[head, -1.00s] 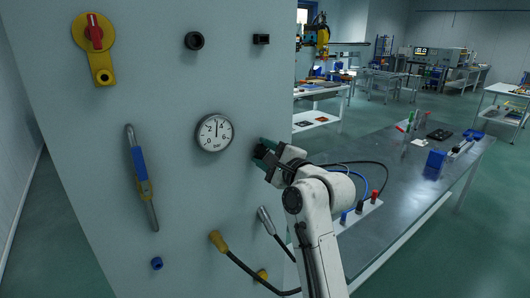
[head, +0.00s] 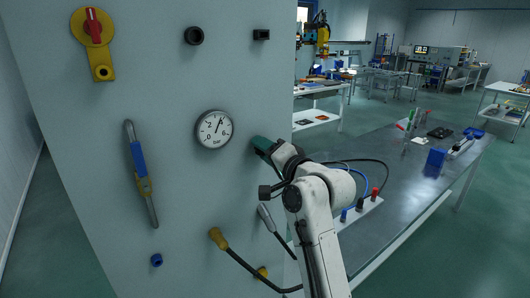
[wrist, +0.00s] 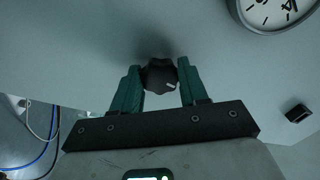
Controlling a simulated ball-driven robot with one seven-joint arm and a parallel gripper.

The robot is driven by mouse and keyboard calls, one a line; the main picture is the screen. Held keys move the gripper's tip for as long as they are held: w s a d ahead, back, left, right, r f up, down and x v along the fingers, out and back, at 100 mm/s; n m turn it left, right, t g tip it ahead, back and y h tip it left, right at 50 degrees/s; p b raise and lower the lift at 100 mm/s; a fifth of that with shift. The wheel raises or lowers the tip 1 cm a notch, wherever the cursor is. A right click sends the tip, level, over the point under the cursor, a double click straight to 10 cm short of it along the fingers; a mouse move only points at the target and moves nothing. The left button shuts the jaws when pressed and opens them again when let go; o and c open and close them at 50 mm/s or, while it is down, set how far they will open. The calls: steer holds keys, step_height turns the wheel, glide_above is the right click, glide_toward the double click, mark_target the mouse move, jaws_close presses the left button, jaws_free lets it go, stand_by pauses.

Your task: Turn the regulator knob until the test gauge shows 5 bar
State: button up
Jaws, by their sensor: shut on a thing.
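The test gauge (head: 214,129) is a round white dial on the grey panel, left of my gripper (head: 264,145) in the head view. Its needle points up and a little right, just past the top; the digits are too small to read surely. The gauge is cut off at the top right of the wrist view (wrist: 270,12). The dark regulator knob (wrist: 160,77) sits between my two green fingers, which are shut on it. A pale mark shows on its lower right. In the head view my gripper hides the knob.
The panel also bears a red and yellow rotary switch (head: 93,28), a blue-handled lever (head: 138,160), a yellow-ended cable (head: 218,238) and a grey-ended connector (head: 265,216) below my gripper. A bench (head: 410,187) stands to the right.

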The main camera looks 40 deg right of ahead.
steer(key=n+b, duration=0.2)
steer(key=n, duration=0.5)
steer(key=n+b, duration=0.3)
steer(key=n, duration=0.4)
steer(key=n+b, duration=0.3)
steer(key=n, duration=0.5)
steer(key=shift+d+f, duration=0.2)
steer(key=shift+f, duration=0.05)
stand_by(0.4)
steer(key=o, duration=1.1)
steer(key=shift+r, duration=0.15)
steer(key=shift+c, duration=0.2)
steer(key=s+b, duration=0.2)
steer(key=s, duration=0.8)
steer(key=shift+s, duration=0.4)
